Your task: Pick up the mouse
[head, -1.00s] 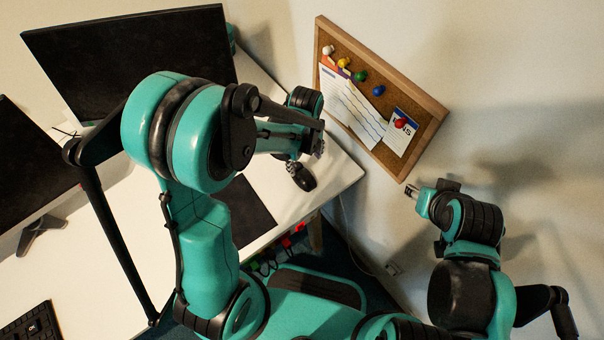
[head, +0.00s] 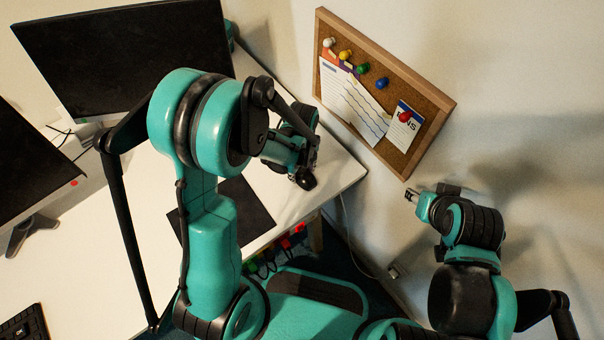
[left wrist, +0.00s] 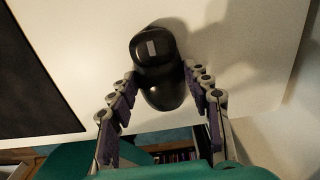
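The black computer mouse (head: 307,181) lies on the white desk near its right corner, partly hidden by my left gripper (head: 302,164) in the head view. In the left wrist view the mouse (left wrist: 158,52) shows a small grey label or wheel and extends down between the two fingers. My left gripper (left wrist: 163,80) is open, with a finger on each side of the mouse's lower part. I cannot tell whether either finger touches it. My right gripper (head: 412,195) is away from the desk by the wall; its finger state is unclear.
A dark mat (head: 243,212) lies left of the mouse. Monitors (head: 125,55) stand at the back and left, and a keyboard (head: 25,328) is at bottom left. A corkboard (head: 385,95) hangs on the wall. The desk edge (head: 335,195) is close to the mouse.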

